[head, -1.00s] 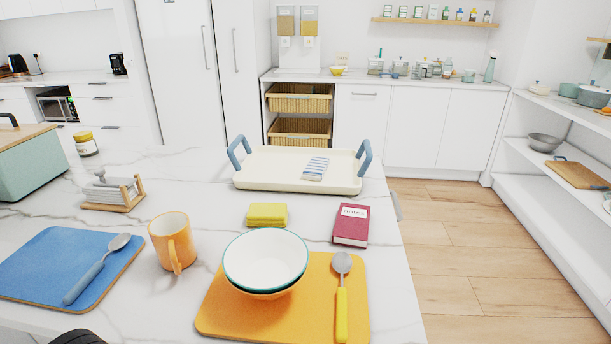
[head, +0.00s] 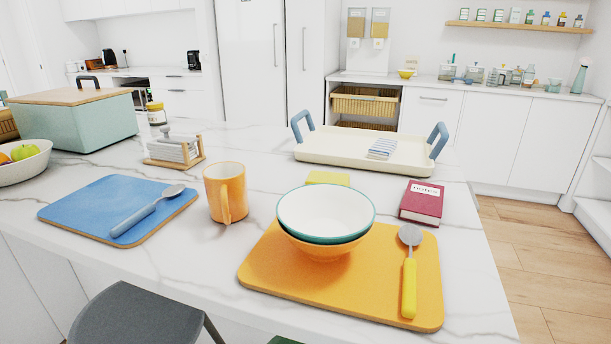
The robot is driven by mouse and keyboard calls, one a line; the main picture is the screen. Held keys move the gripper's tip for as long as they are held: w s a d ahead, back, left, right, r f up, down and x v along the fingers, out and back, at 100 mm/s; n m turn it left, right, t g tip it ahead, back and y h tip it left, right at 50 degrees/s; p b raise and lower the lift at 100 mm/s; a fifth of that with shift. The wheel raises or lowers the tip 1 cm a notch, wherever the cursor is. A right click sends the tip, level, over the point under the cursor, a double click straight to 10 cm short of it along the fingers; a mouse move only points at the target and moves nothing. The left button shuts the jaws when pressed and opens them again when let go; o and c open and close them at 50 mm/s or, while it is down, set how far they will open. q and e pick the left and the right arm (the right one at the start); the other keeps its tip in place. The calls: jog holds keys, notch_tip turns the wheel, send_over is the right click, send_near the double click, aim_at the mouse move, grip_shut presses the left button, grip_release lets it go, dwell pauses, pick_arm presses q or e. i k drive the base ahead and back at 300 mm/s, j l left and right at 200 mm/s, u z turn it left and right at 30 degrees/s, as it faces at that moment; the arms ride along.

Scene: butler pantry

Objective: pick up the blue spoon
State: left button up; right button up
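The blue spoon (head: 145,212) lies on the blue board (head: 78,206) at the left of the marble counter. Its grey-blue handle points to the lower left and its metal bowl to the upper right. It lies fully in sight with nothing on top of it. Neither of my grippers shows in the head view.
Right of the blue board stand an orange mug (head: 226,193) and stacked bowls (head: 325,213) on an orange board (head: 270,277) with a yellow-handled spoon (head: 409,281). A napkin holder (head: 174,150) stands behind the blue board. A dark stool (head: 140,315) stands by the counter's front edge.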

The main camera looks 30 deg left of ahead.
aim_at(174, 190)
jog(key=u, duration=1.85)
